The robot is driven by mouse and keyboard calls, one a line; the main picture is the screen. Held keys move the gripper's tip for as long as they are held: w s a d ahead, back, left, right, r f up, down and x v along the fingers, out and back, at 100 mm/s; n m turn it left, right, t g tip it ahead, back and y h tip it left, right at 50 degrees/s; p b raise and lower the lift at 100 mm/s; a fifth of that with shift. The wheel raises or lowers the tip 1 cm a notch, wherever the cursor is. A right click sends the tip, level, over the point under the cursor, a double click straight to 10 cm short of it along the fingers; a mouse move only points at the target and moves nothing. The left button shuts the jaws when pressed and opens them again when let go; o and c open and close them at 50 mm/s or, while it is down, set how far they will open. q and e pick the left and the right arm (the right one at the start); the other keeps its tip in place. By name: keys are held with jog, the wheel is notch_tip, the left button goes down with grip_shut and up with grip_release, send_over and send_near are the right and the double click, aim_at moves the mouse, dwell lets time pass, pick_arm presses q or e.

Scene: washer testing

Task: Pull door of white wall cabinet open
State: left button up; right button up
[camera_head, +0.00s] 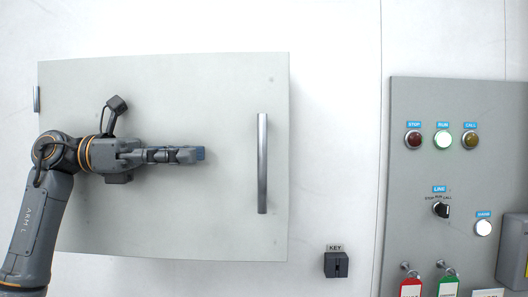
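The white wall cabinet has a flat pale grey door (215,220) that fills the left half of the head view. A vertical metal bar handle (262,163) stands near the door's right edge. A hinge (36,99) shows at its left edge. The door looks closed, though a small gap would be hard to see. My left gripper (190,155) is in front of the door, pointing right, with its tips left of the handle and apart from it. Its fingers are seen edge-on and overlap, so their opening is unclear. My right gripper is not in view.
A grey control panel (400,215) with lamps, a selector knob (441,209) and hanging red and green tags is on the right. A small black key box (336,264) is on the wall below right of the door. The wall between door and panel is mostly clear.

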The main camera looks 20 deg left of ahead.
aim_at(255, 153)
pick_arm(q)
jog(key=x, duration=0.2)
jog(key=p+x, duration=0.1)
jog(key=x, duration=0.1)
jog(key=p+x, duration=0.1)
jog(key=shift+s+d+r, duration=0.25)
jog(key=shift+d+r, duration=0.05)
jog(key=shift+d, duration=0.2)
jog(key=p+x, duration=0.1)
jog(key=x, duration=0.1)
jog(key=p+x, duration=0.1)
jog(key=x, duration=0.2)
jog(key=shift+w+d+f, duration=0.2)
jog(key=shift+w+d, duration=0.05)
jog(key=shift+w, duration=0.05)
jog(key=shift+d, duration=0.65)
jog(key=shift+w+f, duration=0.1)
grip_shut()
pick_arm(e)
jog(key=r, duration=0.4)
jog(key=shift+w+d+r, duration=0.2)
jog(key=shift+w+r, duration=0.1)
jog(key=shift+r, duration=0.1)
